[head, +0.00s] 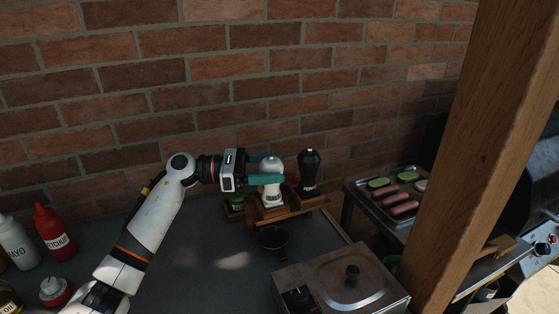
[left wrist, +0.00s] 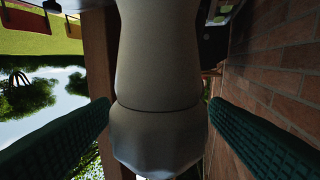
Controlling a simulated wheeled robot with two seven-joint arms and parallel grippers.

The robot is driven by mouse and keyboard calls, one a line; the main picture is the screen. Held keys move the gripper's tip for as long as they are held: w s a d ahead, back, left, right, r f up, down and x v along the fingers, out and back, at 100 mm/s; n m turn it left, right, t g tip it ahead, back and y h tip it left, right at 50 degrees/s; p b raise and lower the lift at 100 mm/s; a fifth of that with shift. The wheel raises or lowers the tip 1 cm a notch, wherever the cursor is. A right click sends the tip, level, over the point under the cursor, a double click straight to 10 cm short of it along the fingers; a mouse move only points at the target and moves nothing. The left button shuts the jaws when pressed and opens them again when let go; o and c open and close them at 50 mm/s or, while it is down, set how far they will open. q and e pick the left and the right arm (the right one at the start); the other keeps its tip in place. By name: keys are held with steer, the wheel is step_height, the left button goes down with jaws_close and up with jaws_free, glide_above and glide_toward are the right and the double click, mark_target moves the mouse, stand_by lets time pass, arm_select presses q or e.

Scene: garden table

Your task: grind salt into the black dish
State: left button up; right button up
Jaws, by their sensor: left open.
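A white mill (head: 271,183) with a dark label stands upright in a wooden rack (head: 273,219) by the brick wall. A black mill (head: 309,172) stands to its right in the rack. My left gripper (head: 268,171) is open, its green fingers on either side of the white mill's upper part. In the left wrist view the pale mill (left wrist: 158,80) fills the middle between the two fingers, with gaps on both sides. The black dish (head: 273,240) is on the table in front of the rack, and its inside is dark. My right gripper is not in view.
A steel-lidded box (head: 343,281) stands at the front right of the dish. A wooden post (head: 472,150) rises at right, before a tray of food (head: 399,196). A ketchup bottle (head: 54,231) and a mayo bottle (head: 18,242) stand at left. The grey tabletop (head: 200,280) is clear in the middle.

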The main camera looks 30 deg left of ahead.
arm_select(q)
steer(key=shift+x, duration=1.1)
steer(key=c, duration=1)
steer(key=shift+o, duration=0.2)
steer(key=shift+f, duration=0.1)
steer(key=m+g+b, duration=0.1)
steer(key=g+b, duration=0.1)
steer(key=b, duration=0.1)
steer(key=m+g+h+b, duration=0.1)
steer(key=g+b, duration=0.1)
steer(key=b, duration=0.1)
steer(key=m+g+h+b, duration=0.1)
steer(key=m+g+b, duration=0.1)
steer(key=b, duration=0.1)
steer(key=shift+s+d+f, duration=0.1)
steer(key=shift+s+d, duration=0.05)
steer(key=shift+s, duration=0.15)
steer(key=shift+s+m+g+b, duration=0.1)
steer(key=shift+m+g+b, duration=0.55)
steer(key=shift+g, duration=0.45)
steer(key=shift+s+m+g+b, duration=0.15)
steer(key=shift+m+g+b, duration=0.3)
steer(key=shift+m+g, duration=0.5)
